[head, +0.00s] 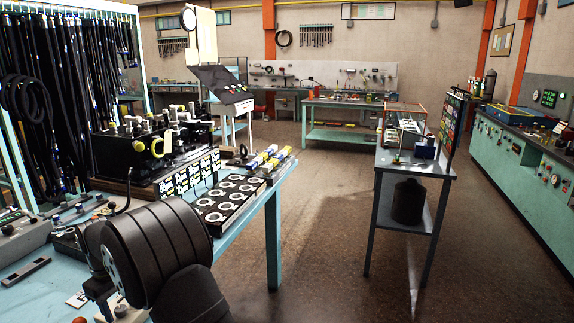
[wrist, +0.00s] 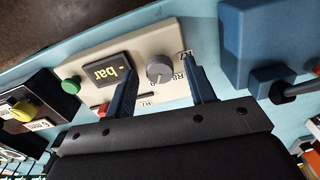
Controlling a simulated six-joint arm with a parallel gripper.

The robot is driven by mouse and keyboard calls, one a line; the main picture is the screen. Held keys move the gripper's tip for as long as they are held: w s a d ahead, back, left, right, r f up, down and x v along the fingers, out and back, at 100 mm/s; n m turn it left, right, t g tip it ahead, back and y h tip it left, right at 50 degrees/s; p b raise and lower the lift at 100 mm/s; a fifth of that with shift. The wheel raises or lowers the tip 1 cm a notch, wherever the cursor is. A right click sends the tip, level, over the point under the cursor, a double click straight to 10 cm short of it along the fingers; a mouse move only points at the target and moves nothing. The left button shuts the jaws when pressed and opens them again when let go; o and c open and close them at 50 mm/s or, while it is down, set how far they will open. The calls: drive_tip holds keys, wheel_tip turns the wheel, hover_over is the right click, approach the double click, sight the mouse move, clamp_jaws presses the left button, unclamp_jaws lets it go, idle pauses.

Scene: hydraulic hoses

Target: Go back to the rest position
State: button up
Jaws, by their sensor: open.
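My gripper (wrist: 158,76) shows in the wrist view with its two blue fingers apart. Nothing is held between them. The fingers reach over the lower part of a beige control panel (wrist: 135,62). The panel has a dark display reading "- bar" (wrist: 105,72), a green button (wrist: 71,85) and a grey knob (wrist: 160,70). The knob appears between the fingertips; I cannot tell whether they touch it. A red part is partly hidden beside the left finger. In the head view my dark arm fills the lower left, and my gripper cannot be made out there.
A blue box (wrist: 270,40) with a dark cable stands right of the panel. A black block with a yellow knob (wrist: 19,110) is at left. On the light blue bench (head: 256,193) are a ring tray (head: 231,196) and fittings; hoses (head: 65,90) hang behind.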

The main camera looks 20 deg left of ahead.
drive_tip(key=n, duration=0.3)
wheel_tip(320, 180, up, 16)
drive_tip(key=shift+f, duration=0.15)
idle(0.4)
idle(1.3)
